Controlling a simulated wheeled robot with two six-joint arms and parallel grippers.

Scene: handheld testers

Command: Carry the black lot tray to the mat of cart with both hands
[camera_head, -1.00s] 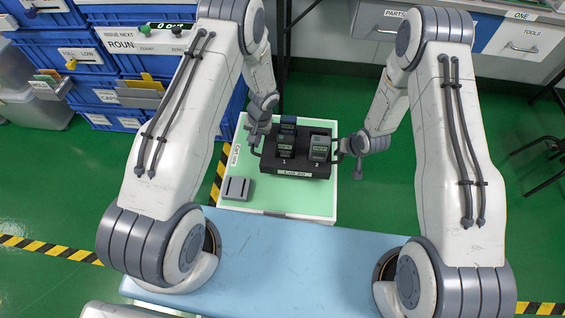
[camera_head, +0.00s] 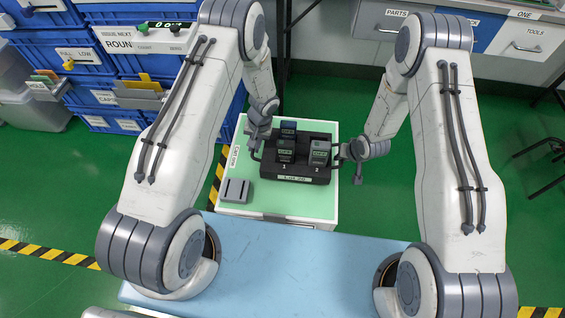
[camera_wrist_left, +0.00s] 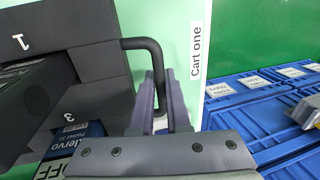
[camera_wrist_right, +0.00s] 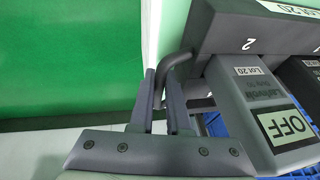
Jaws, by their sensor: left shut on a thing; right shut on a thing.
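The black lot tray (camera_head: 296,179) is over the green mat (camera_head: 282,203) of the cart, roughly level. I cannot tell if its base touches the mat. It holds testers: one at slot 1 (camera_head: 285,151), one at slot 2 (camera_head: 319,153) and one with a blue label behind (camera_head: 288,130). My left gripper (camera_head: 255,150) is shut on the tray's left handle, and the left wrist view shows this handle (camera_wrist_left: 153,58) between the fingers. My right gripper (camera_head: 342,153) is shut on the right handle, seen in the right wrist view (camera_wrist_right: 174,68).
A grey block with slots (camera_head: 235,190) stands on the mat, front left of the tray. A light blue surface (camera_head: 300,260) lies nearer me. Blue bins (camera_head: 60,60) stand at the left, and drawers (camera_head: 520,45) at the back right. The mat in front of the tray is free.

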